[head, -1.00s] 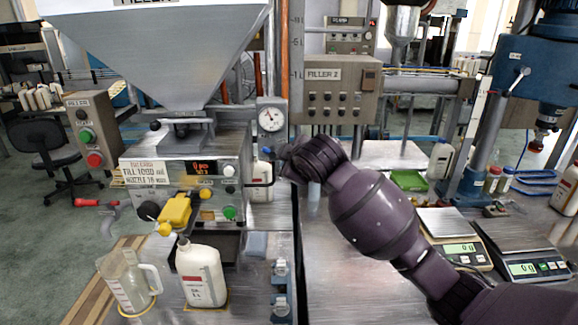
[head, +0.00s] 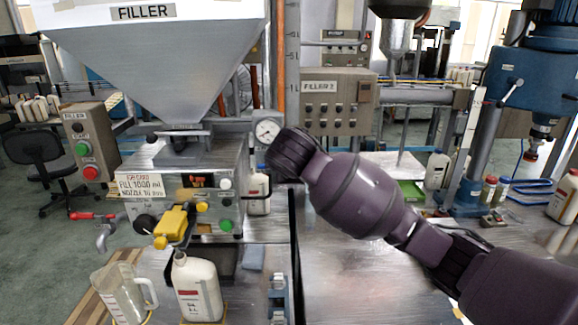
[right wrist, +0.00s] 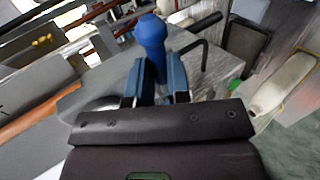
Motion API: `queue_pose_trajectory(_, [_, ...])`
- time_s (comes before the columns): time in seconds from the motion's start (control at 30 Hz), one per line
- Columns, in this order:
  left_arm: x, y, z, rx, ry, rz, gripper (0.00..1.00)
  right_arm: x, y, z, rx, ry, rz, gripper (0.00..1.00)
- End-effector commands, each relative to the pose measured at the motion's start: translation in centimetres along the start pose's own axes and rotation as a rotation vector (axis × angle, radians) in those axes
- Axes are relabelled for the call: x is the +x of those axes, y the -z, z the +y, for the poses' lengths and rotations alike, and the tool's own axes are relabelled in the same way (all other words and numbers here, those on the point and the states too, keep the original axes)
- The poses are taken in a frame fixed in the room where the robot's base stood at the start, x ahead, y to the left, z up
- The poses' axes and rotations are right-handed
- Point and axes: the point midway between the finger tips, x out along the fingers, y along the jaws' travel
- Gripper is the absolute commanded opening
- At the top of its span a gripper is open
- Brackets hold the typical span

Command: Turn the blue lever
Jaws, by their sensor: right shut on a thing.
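The blue lever (right wrist: 151,38), with a rounded knob, shows at the top middle of the right wrist view. My right gripper (right wrist: 155,84) is shut on it, with the two blue fingers on either side of its lower stem. In the head view my right arm reaches to the right side of the filler machine (head: 185,185), beside its round gauge (head: 268,130). There my own wrist hides the fingertips and the lever. My left gripper is in no view.
A red-handled tap (head: 95,217) sticks out at left. Another bottle (head: 257,192) stands close below my wrist. The metal table (head: 345,265) at right has free room.

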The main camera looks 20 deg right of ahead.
Motion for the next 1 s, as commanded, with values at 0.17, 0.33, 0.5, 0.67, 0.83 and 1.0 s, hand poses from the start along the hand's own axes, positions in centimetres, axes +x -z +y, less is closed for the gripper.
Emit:
queue_pose_trajectory(0.17, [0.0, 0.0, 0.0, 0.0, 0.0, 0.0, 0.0, 0.0, 0.0, 0.1, -0.004, -0.002, -0.002, 0.0])
queue_pose_trajectory(0.33, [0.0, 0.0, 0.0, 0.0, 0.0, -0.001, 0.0, 0.0, 0.0, 0.1, -0.004, -0.002, -0.002, 0.0])
queue_pose_trajectory(0.5, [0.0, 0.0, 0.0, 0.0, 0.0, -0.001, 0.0, 0.0, 0.0, 0.1, -0.003, -0.002, -0.002, 0.28])
queue_pose_trajectory(0.67, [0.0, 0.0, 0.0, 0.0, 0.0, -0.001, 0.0, 0.0, 0.0, 0.1, -0.002, -0.001, -0.001, 0.28])
queue_pose_trajectory(0.83, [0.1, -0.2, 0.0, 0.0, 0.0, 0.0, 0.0, -1.0, 0.1, 0.1, -0.002, -0.003, 0.001, 0.28])
queue_pose_trajectory(1.0, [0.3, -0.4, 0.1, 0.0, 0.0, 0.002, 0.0, -3.7, 0.1, 0.1, -0.002, -0.005, 0.002, 0.28])
